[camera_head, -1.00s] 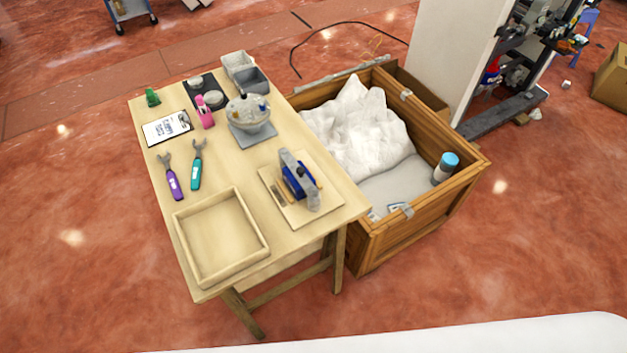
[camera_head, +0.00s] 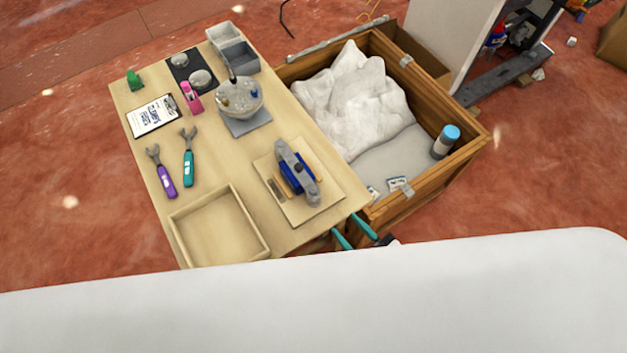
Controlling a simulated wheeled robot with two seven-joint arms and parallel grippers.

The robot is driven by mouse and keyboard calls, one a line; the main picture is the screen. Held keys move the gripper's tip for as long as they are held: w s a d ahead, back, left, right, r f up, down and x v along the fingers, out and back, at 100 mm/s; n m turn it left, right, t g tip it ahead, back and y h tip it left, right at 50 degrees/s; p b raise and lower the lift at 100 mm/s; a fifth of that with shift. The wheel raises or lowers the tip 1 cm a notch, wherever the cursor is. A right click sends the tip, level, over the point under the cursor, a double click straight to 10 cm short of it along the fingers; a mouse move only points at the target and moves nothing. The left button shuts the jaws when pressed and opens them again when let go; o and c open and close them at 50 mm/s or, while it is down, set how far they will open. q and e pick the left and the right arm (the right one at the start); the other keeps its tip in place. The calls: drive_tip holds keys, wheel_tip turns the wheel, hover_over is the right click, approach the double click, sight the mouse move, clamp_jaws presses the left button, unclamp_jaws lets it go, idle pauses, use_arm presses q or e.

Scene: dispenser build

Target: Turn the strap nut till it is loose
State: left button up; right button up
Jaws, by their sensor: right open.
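A blue and grey clamped assembly (camera_head: 297,172) stands on a flat wooden board (camera_head: 315,207) at the right side of the table. A strap nut is too small to make out on it. Two open-ended wrenches lie on the table's left, one with a purple handle (camera_head: 166,182) and one with a teal handle (camera_head: 188,167). My left gripper is not in view.
An empty wooden tray (camera_head: 262,238) sits at the table's near edge. A mixing bowl (camera_head: 238,100), a clipboard (camera_head: 154,116) and grey bins (camera_head: 240,57) are farther back. A wooden crate (camera_head: 459,162) with white cloth and a blue-capped can (camera_head: 446,141) stands to the right.

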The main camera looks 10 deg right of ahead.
sight(318, 193)
drive_tip(key=shift+y, duration=0.3)
drive_tip(key=x, duration=0.4)
drive_tip(key=r+p+x, duration=0.1)
drive_tip(key=x, duration=0.7)
drive_tip(key=shift+a+r+p, duration=0.1)
drive_tip(key=shift+r+p, duration=0.2)
drive_tip(key=shift+p, duration=0.05)
clamp_jaws()
